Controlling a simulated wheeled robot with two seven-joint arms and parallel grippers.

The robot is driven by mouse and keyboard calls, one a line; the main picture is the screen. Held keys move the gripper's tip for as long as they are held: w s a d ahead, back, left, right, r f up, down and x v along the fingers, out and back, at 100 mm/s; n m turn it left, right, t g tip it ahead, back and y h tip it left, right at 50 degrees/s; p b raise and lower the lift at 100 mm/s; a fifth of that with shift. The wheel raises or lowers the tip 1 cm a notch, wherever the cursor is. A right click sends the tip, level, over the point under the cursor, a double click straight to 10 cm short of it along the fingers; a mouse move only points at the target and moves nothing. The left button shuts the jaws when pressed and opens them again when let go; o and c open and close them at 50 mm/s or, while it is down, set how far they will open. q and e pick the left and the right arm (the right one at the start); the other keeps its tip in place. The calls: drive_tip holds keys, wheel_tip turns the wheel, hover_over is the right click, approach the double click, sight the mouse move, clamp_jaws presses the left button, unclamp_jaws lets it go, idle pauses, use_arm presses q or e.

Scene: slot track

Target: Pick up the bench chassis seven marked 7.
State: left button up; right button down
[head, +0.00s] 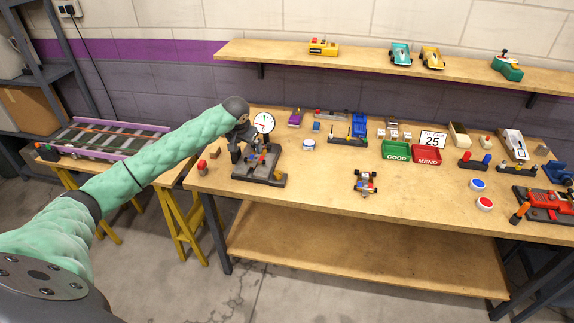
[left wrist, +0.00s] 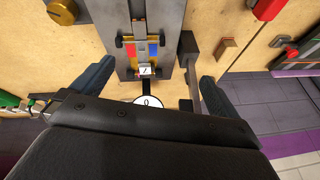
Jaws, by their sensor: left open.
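A small chassis (left wrist: 144,50) with dark wheels, red and blue blocks and a white number tag sits on a dark grey fixture (left wrist: 165,15) in the left wrist view. The tag's mark looks like a 7 but is too small to be sure. In the head view the chassis (head: 257,161) shows partly, on the fixture (head: 262,179) at the bench's left end. My left gripper (head: 241,150) is open above the fixture. Its fingers (left wrist: 156,80) stand apart either side of the chassis, not closed on it. My right gripper is not in view.
A round dial gauge (head: 264,123) stands on the fixture close to my left gripper. Another chassis (head: 366,183) sits on the open front of the workbench (head: 320,187). Green (head: 396,151) and red (head: 427,154) bins stand behind it. A red-topped block (head: 202,167) is left of the fixture.

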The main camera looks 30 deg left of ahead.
sight(255, 160)
use_arm(q)
drive_tip(key=shift+w+d+f+n+h, duration=0.25)
drive_tip(key=shift+d+n, duration=0.15)
drive_tip(key=shift+n, duration=0.15)
drive_tip(key=shift+w+d+f+n+h, duration=0.1)
drive_tip(key=shift+d+f+n+h, duration=0.2)
drive_tip(key=shift+n, duration=0.25)
drive_tip(key=shift+w+d+f, duration=0.1)
drive_tip(key=shift+w+d, duration=0.05)
drive_tip(key=shift+d, duration=0.1)
drive_tip(key=shift+p+x, duration=0.6)
drive_tip(key=shift+x, duration=0.5)
drive_tip(key=p+x, duration=0.1)
drive_tip(key=x, duration=0.1)
drive_tip(key=p+x, duration=0.1)
drive_tip(key=x, duration=0.1)
drive_tip(key=shift+s+d+f+p, duration=0.1)
drive_tip(key=shift+s+d+p, duration=0.15)
drive_tip(key=shift+s+p, duration=0.1)
drive_tip(key=shift+w+a+f, duration=0.1)
drive_tip(key=shift+w+f, duration=0.05)
drive_tip(key=shift+f, duration=0.4)
drive_tip(key=c, duration=1.1)
drive_tip(key=shift+c, duration=0.2)
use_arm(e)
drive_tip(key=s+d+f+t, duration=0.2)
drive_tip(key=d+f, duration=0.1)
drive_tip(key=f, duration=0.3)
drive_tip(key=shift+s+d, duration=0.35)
